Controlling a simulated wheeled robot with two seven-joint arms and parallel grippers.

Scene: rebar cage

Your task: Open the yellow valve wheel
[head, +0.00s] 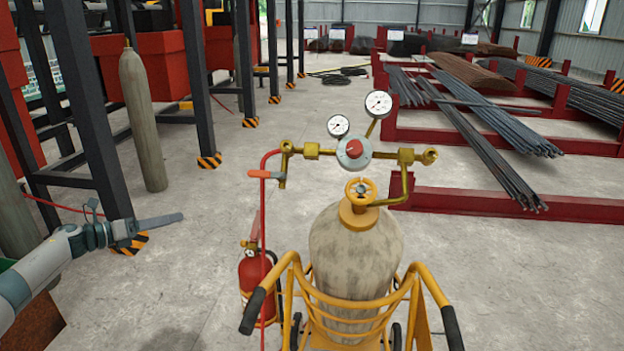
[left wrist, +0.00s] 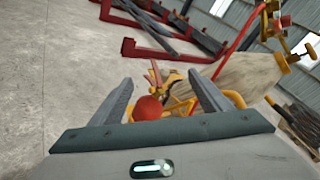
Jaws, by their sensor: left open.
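The yellow valve wheel (head: 361,189) sits on top of a worn beige gas cylinder (head: 355,250), upright in a yellow cart (head: 290,262). Above the wheel is a brass regulator (head: 354,152) with two white gauges and a red knob. My left gripper (head: 178,218) is at the left, well apart from the wheel, pointing right. In the left wrist view my left gripper (left wrist: 160,77) is open with nothing between its fingers; the cylinder (left wrist: 255,75) lies beyond them to the right. My right gripper is not in view.
A red fire extinguisher (head: 256,274) hangs on the cart's left side. A red hose (head: 263,215) runs down beside it. The cart's black-gripped handles flank the cylinder. Dark posts and another cylinder (head: 141,120) stand at left. Rebar racks (head: 480,195) are at right. Floor between my left gripper and the cart is clear.

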